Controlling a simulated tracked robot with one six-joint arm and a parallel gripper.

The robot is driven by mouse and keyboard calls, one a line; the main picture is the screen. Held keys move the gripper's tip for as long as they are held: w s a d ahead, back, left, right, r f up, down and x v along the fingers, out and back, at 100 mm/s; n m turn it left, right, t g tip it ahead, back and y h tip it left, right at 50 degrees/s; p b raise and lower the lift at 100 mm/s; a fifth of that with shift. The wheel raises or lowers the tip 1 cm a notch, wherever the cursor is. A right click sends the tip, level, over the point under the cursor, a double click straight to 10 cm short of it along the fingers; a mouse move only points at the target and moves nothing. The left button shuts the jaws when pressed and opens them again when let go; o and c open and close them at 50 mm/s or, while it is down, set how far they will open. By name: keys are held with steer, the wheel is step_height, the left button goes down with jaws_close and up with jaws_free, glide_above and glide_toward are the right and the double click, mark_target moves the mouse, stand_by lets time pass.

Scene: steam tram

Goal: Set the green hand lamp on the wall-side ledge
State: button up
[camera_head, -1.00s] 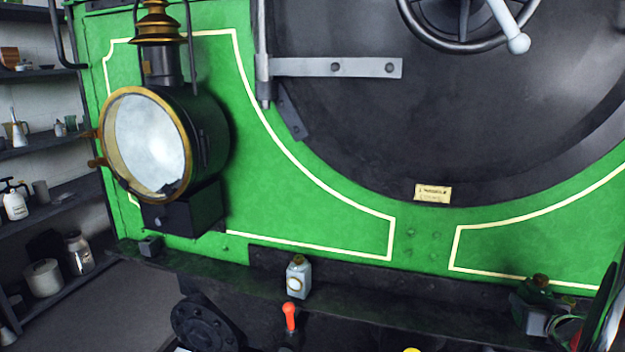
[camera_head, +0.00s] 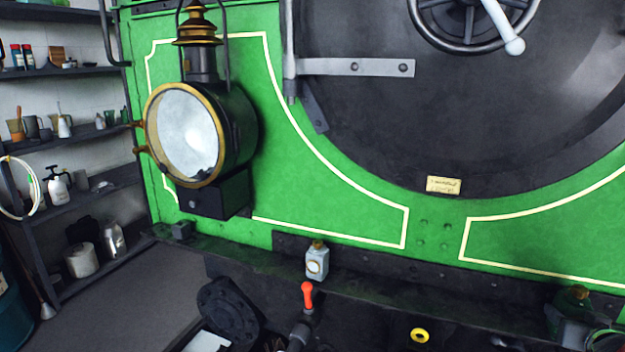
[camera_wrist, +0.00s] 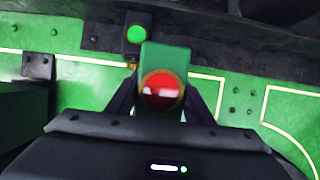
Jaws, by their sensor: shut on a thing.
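In the wrist view, my gripper (camera_wrist: 163,100) is shut on the green hand lamp (camera_wrist: 163,58), whose round red lens faces the camera. A dark finger shows on each side of it. Behind it, a small dark lamp with a green lens (camera_wrist: 136,35) and a brass cap stands by the ledge (camera_wrist: 240,55). In the head view, the dark ledge (camera_head: 400,290) runs along the foot of the green front. A green thing with a brass cap (camera_head: 575,297) shows at the lower right; I cannot tell which lamp it is.
A grey lamp with a brass cap (camera_head: 317,262) stands on the ledge's middle. A red-topped lever (camera_head: 307,297) rises before it. A large round headlamp (camera_head: 190,135) overhangs the ledge's left part. Laden shelves (camera_head: 95,200) stand at the left. Ledge stretches between these things look bare.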

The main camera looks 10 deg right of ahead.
steer(key=shift+s+d, duration=0.15)
steer(key=shift+s, duration=0.1)
steer(key=shift+w+a, duration=0.25)
steer(key=shift+w, duration=0.05)
steer(key=w+a+f+n+t+y, duration=0.1)
steer(key=w+a+f, duration=0.1)
steer(key=w+a, duration=0.75)
steer(key=w+a+f+n+y, duration=0.15)
steer(key=w+a, duration=0.45)
steer(key=a, duration=0.6)
steer(key=w+a+f+n+y, duration=0.1)
steer(key=w+a+n+y, duration=0.1)
steer(key=a, duration=1.2)
steer(key=w+a+f+n+t+y, duration=0.1)
steer(key=w+a+y, duration=0.1)
steer(key=a, duration=1.2)
steer(key=shift+w+a+f+n, duration=0.3)
steer(key=shift+w+n, duration=0.05)
steer(key=shift+w, duration=0.1)
steer(key=shift+s+y, duration=0.1)
steer(key=shift+y, duration=0.15)
